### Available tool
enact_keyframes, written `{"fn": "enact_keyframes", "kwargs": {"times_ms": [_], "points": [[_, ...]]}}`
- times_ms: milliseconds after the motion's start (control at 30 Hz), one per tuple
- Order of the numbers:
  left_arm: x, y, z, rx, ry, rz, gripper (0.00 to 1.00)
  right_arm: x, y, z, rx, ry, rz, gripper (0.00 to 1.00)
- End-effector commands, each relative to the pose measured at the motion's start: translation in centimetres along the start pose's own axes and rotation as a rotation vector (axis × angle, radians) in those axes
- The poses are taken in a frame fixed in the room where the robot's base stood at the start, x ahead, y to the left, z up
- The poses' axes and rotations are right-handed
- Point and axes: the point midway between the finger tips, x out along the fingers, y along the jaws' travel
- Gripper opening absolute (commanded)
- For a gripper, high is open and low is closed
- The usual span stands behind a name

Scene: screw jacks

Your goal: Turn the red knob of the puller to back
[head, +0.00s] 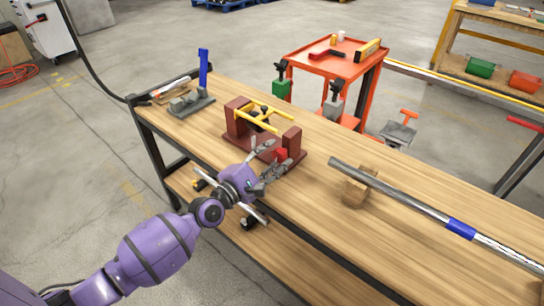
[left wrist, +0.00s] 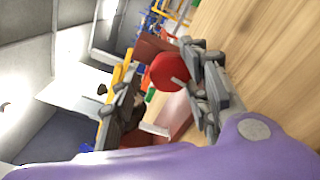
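The puller (head: 238,124) is a dark red frame with yellow bars, standing on the wooden workbench. Its red knob (head: 281,155) is at the end nearest my left gripper (head: 271,161). My left gripper is open, its fingers spread close to the knob. In the left wrist view the red knob (left wrist: 168,72) lies between the two grey fingers of the left gripper (left wrist: 157,80), nearer the right finger. I cannot tell whether that finger touches it. My right gripper does not show in either view.
The wooden workbench (head: 330,228) also holds a grey vise with a blue upright (head: 203,70) at the back left. A long metal bar (head: 405,198) rests on a wooden block (head: 355,190) to the right. An orange cart (head: 325,62) stands behind.

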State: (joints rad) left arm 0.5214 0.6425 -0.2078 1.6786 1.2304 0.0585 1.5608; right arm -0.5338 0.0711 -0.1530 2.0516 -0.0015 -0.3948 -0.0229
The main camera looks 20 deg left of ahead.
Motion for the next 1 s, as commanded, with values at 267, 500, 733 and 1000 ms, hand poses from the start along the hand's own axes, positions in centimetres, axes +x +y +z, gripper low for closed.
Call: {"fn": "enact_keyframes", "kwargs": {"times_ms": [267,500,733,1000], "points": [[-0.1,-0.4,0.0,-0.002,0.000,-0.007,0.44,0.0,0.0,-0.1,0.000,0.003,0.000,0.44],[-0.1,-0.4,0.0,-0.002,0.001,-0.008,0.44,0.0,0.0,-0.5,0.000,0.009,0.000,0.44],[-2.3,-0.5,-0.1,-0.001,0.002,-0.010,0.44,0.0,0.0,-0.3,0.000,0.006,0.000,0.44],[-8.1,-0.5,-0.1,0.001,0.003,-0.011,0.44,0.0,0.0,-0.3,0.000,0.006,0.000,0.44]]}}
